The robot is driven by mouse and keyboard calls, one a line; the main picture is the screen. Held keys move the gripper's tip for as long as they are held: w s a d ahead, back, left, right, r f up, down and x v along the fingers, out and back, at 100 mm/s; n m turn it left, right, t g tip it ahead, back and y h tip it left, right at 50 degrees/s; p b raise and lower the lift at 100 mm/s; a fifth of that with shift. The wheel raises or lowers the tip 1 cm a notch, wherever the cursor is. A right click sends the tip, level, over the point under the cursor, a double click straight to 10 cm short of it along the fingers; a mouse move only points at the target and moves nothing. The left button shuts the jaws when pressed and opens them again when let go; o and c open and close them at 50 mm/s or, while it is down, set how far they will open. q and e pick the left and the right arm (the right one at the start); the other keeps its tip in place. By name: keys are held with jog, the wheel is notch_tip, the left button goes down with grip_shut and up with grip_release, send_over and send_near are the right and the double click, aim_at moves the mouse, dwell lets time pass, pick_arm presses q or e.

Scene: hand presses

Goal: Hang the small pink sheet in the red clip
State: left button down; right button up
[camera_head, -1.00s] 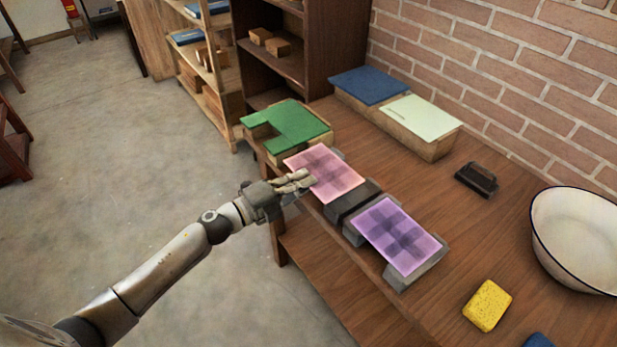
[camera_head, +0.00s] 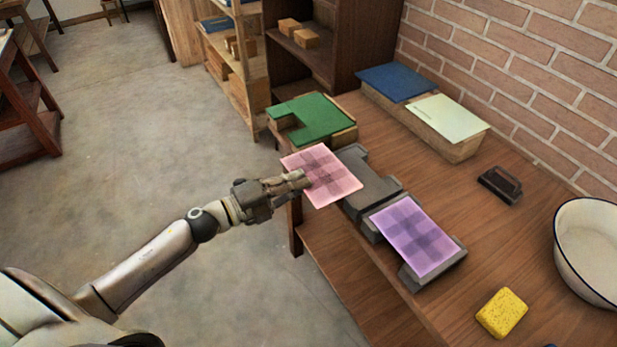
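The small pink sheet (camera_head: 328,176) has a darker plaid pattern. My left gripper (camera_head: 303,183) is shut on its left edge and holds it roughly flat at the table's front edge, left of a grey press block (camera_head: 368,184). The sheet's right part may overlap the block's edge; whether they touch I cannot tell. A purple sheet (camera_head: 412,236) lies on a second grey block to the right. The red clip is not in view. My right gripper is not in view.
A green sheet (camera_head: 312,118) lies on a block behind the pink sheet. Blue (camera_head: 397,81) and pale green (camera_head: 449,118) sheets lie on boxes by the brick wall. A dark brush (camera_head: 499,185), yellow sponge (camera_head: 502,313) and white basin (camera_head: 590,250) stand right.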

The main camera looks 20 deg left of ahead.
pick_arm(q)
jog(key=v, duration=1)
jog(key=shift+s+a, duration=0.25)
jog(key=shift+s, duration=0.05)
